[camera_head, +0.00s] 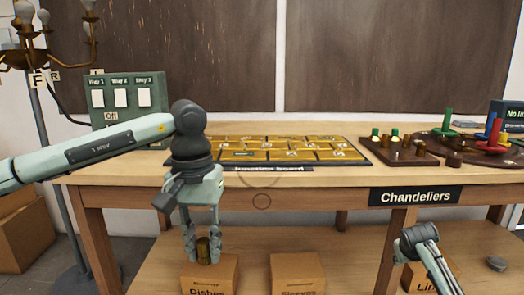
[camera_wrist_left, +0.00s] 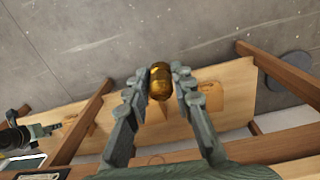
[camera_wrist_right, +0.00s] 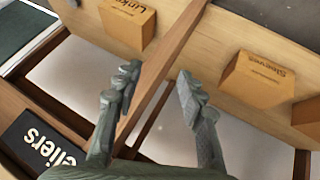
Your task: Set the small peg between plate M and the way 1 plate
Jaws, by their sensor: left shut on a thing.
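My left gripper (camera_head: 203,255) is shut on a small brass peg (camera_wrist_left: 160,80), a short ribbed barrel shape. It holds the peg in front of the table, below the level of the top. The peg also shows in the head view (camera_head: 203,247). The junction board (camera_head: 368,163) lies flat on the table, behind and above this gripper, with several gold plates on it. The letters on the plates are too small to read, so I cannot tell plate M or the way 1 plate. My right gripper (camera_wrist_right: 158,82) is open and empty, low before the table at the right.
A switch box (camera_head: 128,115) marked Way 1, Way 2 and Way 3 stands at the back left beside a lamp stand (camera_head: 42,115). Dark trays (camera_head: 405,155) with pegs and coloured rings fill the right. Cartons (camera_head: 298,272) sit on the shelf below; the table's front edge is near.

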